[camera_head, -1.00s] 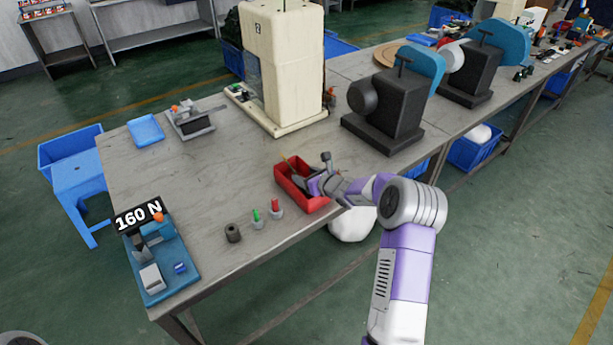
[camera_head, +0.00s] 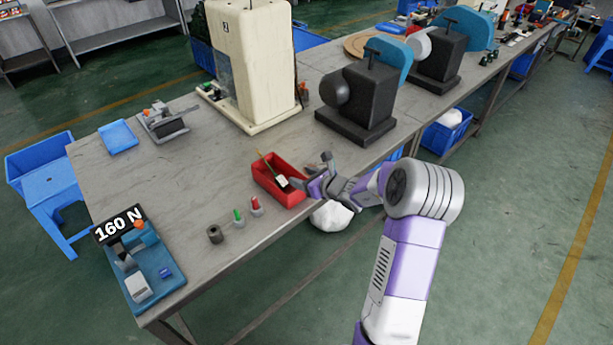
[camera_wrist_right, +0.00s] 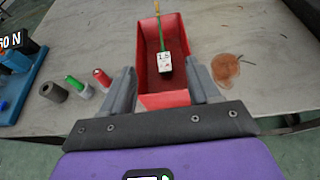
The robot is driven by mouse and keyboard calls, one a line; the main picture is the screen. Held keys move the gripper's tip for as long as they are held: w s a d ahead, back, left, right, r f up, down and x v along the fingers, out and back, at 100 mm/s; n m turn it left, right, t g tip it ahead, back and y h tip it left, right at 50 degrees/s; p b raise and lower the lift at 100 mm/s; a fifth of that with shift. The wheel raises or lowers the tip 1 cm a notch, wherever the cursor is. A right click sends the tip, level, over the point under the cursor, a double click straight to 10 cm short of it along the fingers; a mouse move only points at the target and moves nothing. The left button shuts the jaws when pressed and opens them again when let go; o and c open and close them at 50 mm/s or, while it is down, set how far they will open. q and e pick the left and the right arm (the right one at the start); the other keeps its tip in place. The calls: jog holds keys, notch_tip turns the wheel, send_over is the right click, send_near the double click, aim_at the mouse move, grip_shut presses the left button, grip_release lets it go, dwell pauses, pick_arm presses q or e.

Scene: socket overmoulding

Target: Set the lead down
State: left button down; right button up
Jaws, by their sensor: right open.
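The lead (camera_wrist_right: 163,55) lies inside the red bin (camera_wrist_right: 179,98), its white labelled block near the middle and its green and brown cable running toward the far end. In the head view the lead (camera_head: 281,180) shows in the red bin (camera_head: 295,200), with the cable end leaning over the far wall. My right gripper (camera_wrist_right: 160,85) is open and empty, its two fingers apart at the near side of the bin. In the head view the right gripper (camera_head: 300,184) is at the bin's right side. My left gripper is not in view.
A blue fixture with a "160 N" display (camera_head: 146,270) sits at the front left corner. The cream machine (camera_head: 255,70) stands behind. The bench between is clear.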

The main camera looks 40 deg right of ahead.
jog(key=s+a+f+n+g+y, duration=0.2)
jog(key=s+a+f+n+g, duration=0.35)
jog(key=a+f, duration=0.3)
jog(key=s+a+f+n+g+y, duration=0.2)
jog(key=s+a+f+n+g, duration=0.2)
jog(key=s+a+f+n, duration=0.35)
jog(key=s+a+f+n+g, duration=0.1)
jog(key=s+a+f+n, duration=0.4)
jog(key=a+n, duration=0.3)
jog(key=s+a+f+n+g+h, duration=0.1)
jog(key=s+a+f+n+g, duration=0.1)
jog(key=s+a+f+n, duration=0.3)
jog(key=s+a+n, duration=0.3)
jog(key=n, duration=0.3)
jog(key=shift+s+a, duration=0.2)
jog(key=shift+a, duration=0.1)
jog(key=shift+f+g, duration=0.1)
jog(key=shift+g, duration=0.15)
